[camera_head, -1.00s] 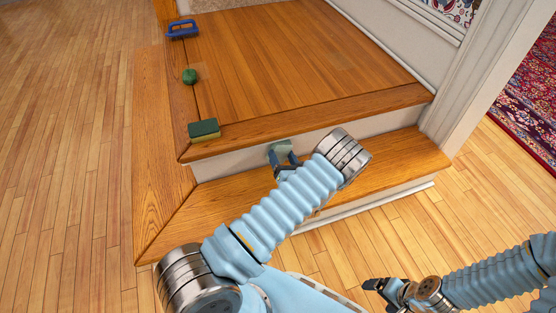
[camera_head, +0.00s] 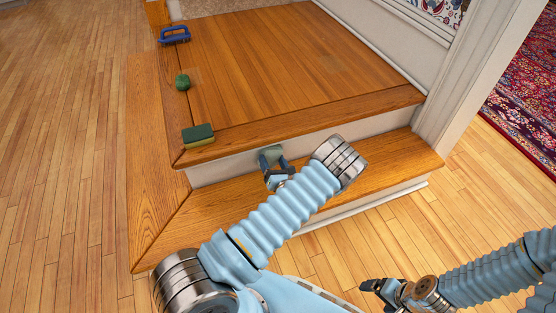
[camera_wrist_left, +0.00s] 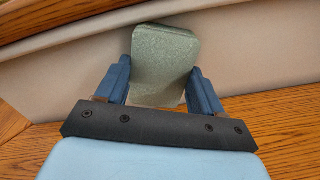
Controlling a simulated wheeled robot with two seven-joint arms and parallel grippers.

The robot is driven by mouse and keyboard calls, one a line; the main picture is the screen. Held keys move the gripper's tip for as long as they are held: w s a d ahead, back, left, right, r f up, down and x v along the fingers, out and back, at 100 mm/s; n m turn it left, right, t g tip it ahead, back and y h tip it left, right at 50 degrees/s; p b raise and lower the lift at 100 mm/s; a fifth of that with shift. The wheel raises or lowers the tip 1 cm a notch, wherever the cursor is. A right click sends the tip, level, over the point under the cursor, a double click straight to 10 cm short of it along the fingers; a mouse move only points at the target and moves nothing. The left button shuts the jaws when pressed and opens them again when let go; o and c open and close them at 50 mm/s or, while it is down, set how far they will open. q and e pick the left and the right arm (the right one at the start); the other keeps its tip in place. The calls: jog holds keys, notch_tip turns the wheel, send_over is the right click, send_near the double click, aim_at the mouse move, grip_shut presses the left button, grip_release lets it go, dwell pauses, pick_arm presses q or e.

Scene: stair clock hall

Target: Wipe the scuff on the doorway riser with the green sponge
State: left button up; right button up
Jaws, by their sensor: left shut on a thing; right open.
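My left gripper (camera_head: 272,160) is shut on a pale green sponge (camera_wrist_left: 165,58) and holds it against or very close to the white riser (camera_head: 355,132) under the landing's edge. The riser also shows behind the sponge in the left wrist view (camera_wrist_left: 255,50). I see no scuff on the visible riser; the sponge and gripper hide part of it. My right gripper (camera_head: 373,290) is open and empty over the floor at the lower right.
A dark green and yellow sponge (camera_head: 198,136), a small dark green object (camera_head: 182,82) and a blue-handled thing (camera_head: 175,35) lie along the landing's left edge. The lower wooden step (camera_head: 385,162) juts out below the riser. A white door post (camera_head: 470,85) stands at right.

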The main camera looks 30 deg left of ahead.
pick_arm(q)
jog(key=shift+s+a, duration=0.25)
jog(key=shift+a, duration=0.2)
jog(key=p+v, duration=0.1)
jog(key=v, duration=0.4)
jog(key=shift+w+d, duration=0.1)
jog(key=shift+d, duration=0.15)
jog(key=shift+s+d, duration=0.25)
jog(key=shift+d, duration=0.1)
jog(key=shift+d, duration=0.1)
jog(key=shift+v, duration=1.45)
